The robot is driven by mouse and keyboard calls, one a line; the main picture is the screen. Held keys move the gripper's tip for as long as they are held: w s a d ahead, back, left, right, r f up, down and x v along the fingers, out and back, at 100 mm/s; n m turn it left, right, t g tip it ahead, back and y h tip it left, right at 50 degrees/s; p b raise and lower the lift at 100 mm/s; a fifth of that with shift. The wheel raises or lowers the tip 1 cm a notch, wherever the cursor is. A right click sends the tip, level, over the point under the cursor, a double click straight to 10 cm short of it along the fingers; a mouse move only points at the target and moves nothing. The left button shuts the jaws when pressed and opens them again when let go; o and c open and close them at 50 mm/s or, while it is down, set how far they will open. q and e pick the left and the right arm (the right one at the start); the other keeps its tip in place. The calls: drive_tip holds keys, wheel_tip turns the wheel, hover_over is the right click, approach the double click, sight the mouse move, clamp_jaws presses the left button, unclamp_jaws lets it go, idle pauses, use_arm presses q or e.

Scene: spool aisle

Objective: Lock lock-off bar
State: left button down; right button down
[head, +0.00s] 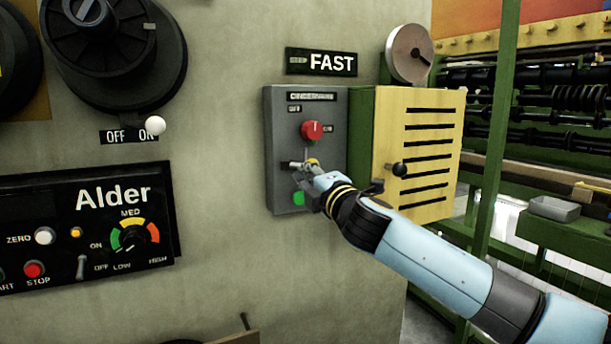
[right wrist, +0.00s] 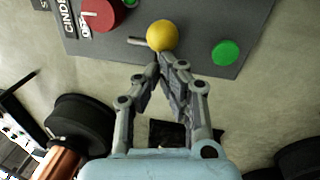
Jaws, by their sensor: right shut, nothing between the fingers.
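The grey switch box (head: 278,185) is on the pale wall, with a red rotary knob (head: 312,130) above and a green button (head: 299,198) below. The lock-off bar (head: 291,164) appears to be the short metal bar between them, with a yellow ball end (head: 312,161). In the right wrist view the yellow ball (right wrist: 162,36) and the bar stub (right wrist: 138,41) lie just beyond my fingertips. My right gripper (right wrist: 168,62) is shut and empty, its tips close to the ball; whether they touch it I cannot tell. My left gripper is not in view.
A yellow slotted box (head: 440,150) with a black knob (head: 399,170) stands right beside the grey box, close to my right arm. The Alder panel (head: 120,255) and a large dark dial (head: 110,40) are at left. Green racks stand at right.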

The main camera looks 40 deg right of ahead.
drive_tip(key=shift+d+y, duration=0.1)
drive_tip(key=shift+y, duration=0.3)
drive_tip(key=shift+n+y, duration=0.5)
drive_tip(key=shift+w+d+b, duration=0.2)
drive_tip(key=shift+d+b, duration=0.05)
drive_tip(key=shift+d, duration=0.45)
drive_tip(key=shift+w+d+b, duration=0.25)
drive_tip(key=shift+d, duration=0.4)
drive_tip(key=shift+w+d+b, duration=0.2)
drive_tip(key=shift+d+b, duration=0.05)
drive_tip(key=shift+d, duration=0.45)
drive_tip(key=shift+w+d, duration=0.1)
drive_tip(key=shift+f, duration=0.1)
